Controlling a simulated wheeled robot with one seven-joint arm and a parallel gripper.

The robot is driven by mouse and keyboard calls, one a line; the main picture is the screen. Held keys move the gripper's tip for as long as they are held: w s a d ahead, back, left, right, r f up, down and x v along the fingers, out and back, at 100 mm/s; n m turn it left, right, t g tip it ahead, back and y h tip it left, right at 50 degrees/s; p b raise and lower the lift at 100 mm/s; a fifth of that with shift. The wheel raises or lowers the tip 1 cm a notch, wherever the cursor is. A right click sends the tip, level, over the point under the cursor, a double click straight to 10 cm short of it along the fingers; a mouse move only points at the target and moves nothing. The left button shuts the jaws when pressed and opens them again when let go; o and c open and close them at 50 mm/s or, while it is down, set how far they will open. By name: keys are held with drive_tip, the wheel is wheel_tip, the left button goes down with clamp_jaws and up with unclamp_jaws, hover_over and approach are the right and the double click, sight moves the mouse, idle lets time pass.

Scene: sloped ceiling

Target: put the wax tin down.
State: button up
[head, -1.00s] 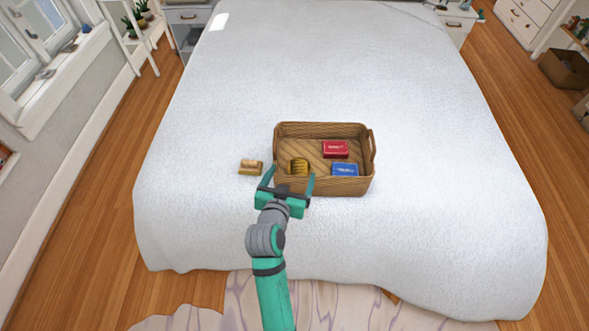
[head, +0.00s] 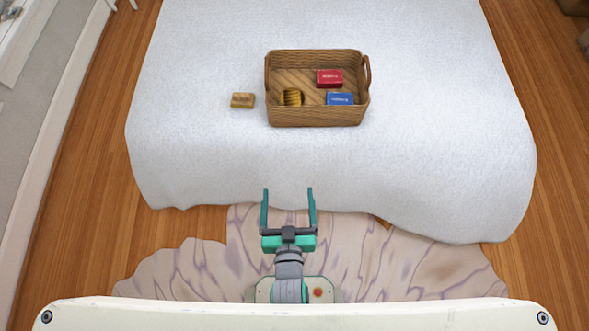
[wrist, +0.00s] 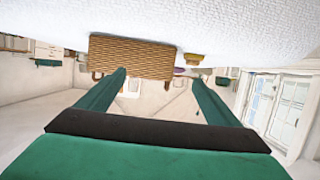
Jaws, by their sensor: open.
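A small round yellow tin with dark bands (head: 291,97), which looks like the wax tin, sits inside the wicker basket (head: 316,117) on the bed, near its front left corner. My gripper (head: 288,190) is open and empty, in front of the bed's near edge and well short of the basket. In the wrist view, which is upside down, the open fingers (wrist: 158,76) have nothing between them. The basket's outer wall (wrist: 130,57) shows beyond them there, and the tin is hidden behind it.
A red box (head: 329,77) and a blue box (head: 340,99) are also in the basket. A small tan block (head: 242,100) lies on the bed left of the basket. The white bedspread (head: 200,150) is clear around them. A patterned rug (head: 420,265) lies in front.

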drive_tip(key=s+d+r, duration=0.1)
drive_tip(key=s+r, duration=0.1)
drive_tip(key=s, duration=0.3)
drive_tip(key=s+r+t, duration=0.1)
drive_tip(key=s+r, duration=0.2)
drive_tip(key=s, duration=0.3)
drive_tip(key=shift+d+r+h, duration=0.25)
drive_tip(key=shift+d+h, duration=0.05)
drive_tip(key=shift+d, duration=0.1)
